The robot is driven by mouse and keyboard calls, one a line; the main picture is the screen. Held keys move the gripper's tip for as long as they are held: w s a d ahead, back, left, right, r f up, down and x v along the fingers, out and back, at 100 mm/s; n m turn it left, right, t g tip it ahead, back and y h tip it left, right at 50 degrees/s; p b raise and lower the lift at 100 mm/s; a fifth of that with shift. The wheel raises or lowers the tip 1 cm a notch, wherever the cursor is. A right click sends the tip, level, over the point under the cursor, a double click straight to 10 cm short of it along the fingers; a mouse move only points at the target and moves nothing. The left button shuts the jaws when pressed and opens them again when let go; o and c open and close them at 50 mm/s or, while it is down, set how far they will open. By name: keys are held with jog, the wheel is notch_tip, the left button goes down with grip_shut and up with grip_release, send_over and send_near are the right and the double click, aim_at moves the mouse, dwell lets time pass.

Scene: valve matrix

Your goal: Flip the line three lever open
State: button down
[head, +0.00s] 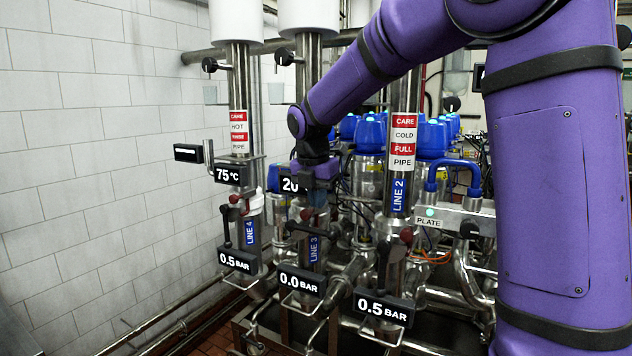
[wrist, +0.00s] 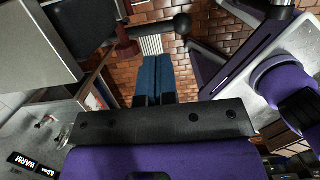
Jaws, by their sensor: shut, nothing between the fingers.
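The line three lever (head: 297,228) is a black handle lying sideways, above the LINE 3 label (head: 314,249) and the 0.0 BAR display (head: 301,281). My gripper (head: 317,207) points down just above it, in front of the line three pipe. In the wrist view the blue fingers (wrist: 155,60) are together with nothing between them. The lever's black ball knob (wrist: 182,24) shows just past the fingertips and to their right. Whether the fingertips touch the lever, I cannot tell. My gripper and forearm hide the upper part of line three.
The line four lever (head: 226,225) and line two lever (head: 383,258) stand upright on either side, both with 0.5 BAR displays. A 75 °C display (head: 230,174) and pipes crowd the left. A white tiled wall (head: 90,150) closes the left side.

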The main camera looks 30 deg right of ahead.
aim_at(320, 230)
jog(key=shift+w+d+f, duration=0.15)
jog(key=shift+d+f, duration=0.05)
jog(key=shift+f, duration=0.8)
jog(key=shift+w+d+f, duration=0.1)
jog(key=shift+d+f, duration=0.05)
jog(key=shift+f, duration=0.9)
jog(key=shift+w+d+f, duration=0.15)
jog(key=shift+d+f, duration=0.05)
jog(key=shift+f, duration=0.8)
